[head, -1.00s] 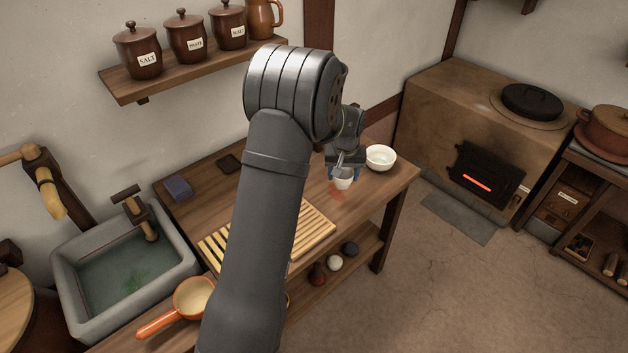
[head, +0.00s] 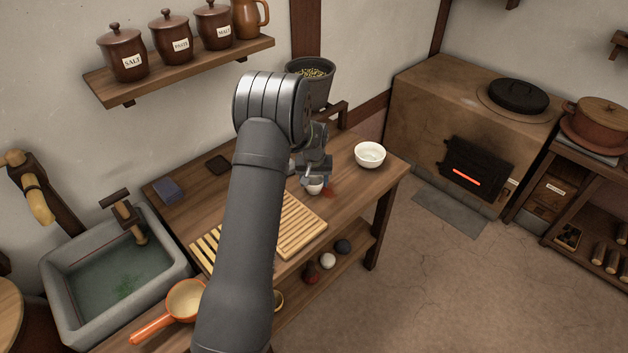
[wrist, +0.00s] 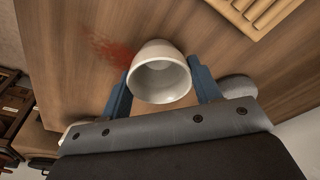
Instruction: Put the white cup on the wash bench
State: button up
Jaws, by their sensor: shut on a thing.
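The white cup (head: 315,189) is between the fingers of my gripper (head: 314,184), over the wooden wash bench (head: 350,192), just beyond the slatted rack. In the wrist view the cup (wrist: 160,78) has its open mouth toward the camera, and the two blue-grey fingers (wrist: 161,92) are shut on its sides. It looks empty inside. A gap between the cup's base and the bench top cannot be made out. A reddish stain (head: 329,193) lies on the wood beside the cup.
A white bowl (head: 370,155) stands right of my gripper. The slatted rack (head: 303,225) lies nearer on the bench. A stone sink (head: 62,310), an orange pan (head: 150,329) and a blue block (head: 169,190) are left. A grey bucket (head: 310,88) stands behind.

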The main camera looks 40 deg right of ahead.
aim_at(314, 193)
jog(key=shift+f, duration=0.2)
jog(key=o, duration=1)
jog(key=shift+r, duration=0.15)
notch_tip(314, 193, up, 12)
jog(key=s+a, duration=0.1)
jog(key=shift+s+a, duration=0.15)
